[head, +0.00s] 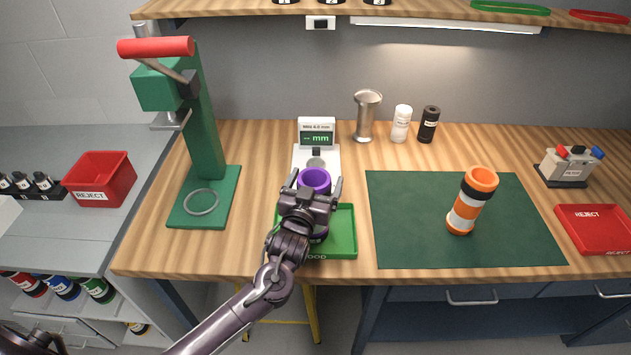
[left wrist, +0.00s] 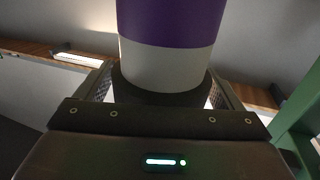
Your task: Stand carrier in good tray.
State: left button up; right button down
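My left gripper (head: 313,196) is over the green good tray (head: 343,235) at the table's front edge. It is shut on a carrier (head: 315,178) with a purple top. In the left wrist view the carrier (left wrist: 168,65) stands upright between the fingers, with purple above a white band and a dark band. My gripper and wrist hide most of its lower part in the head view, so I cannot tell whether its base touches the tray. My right gripper is not in view.
An orange and white carrier (head: 468,205) stands on the dark green mat (head: 410,225) to the right. A gauge with a display (head: 317,135) is just behind the tray. A green press (head: 205,130) stands left.

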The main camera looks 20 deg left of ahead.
pick_arm(q)
jog(key=shift+o, duration=0.5)
jog(key=shift+f, duration=0.1)
jog(key=shift+s+f, duration=0.1)
jog(key=shift+s, duration=0.25)
jog(key=s+b, duration=0.2)
jog(key=s, duration=0.5)
jog(key=shift+r, duration=0.2)
jog(key=shift+s+d, duration=0.1)
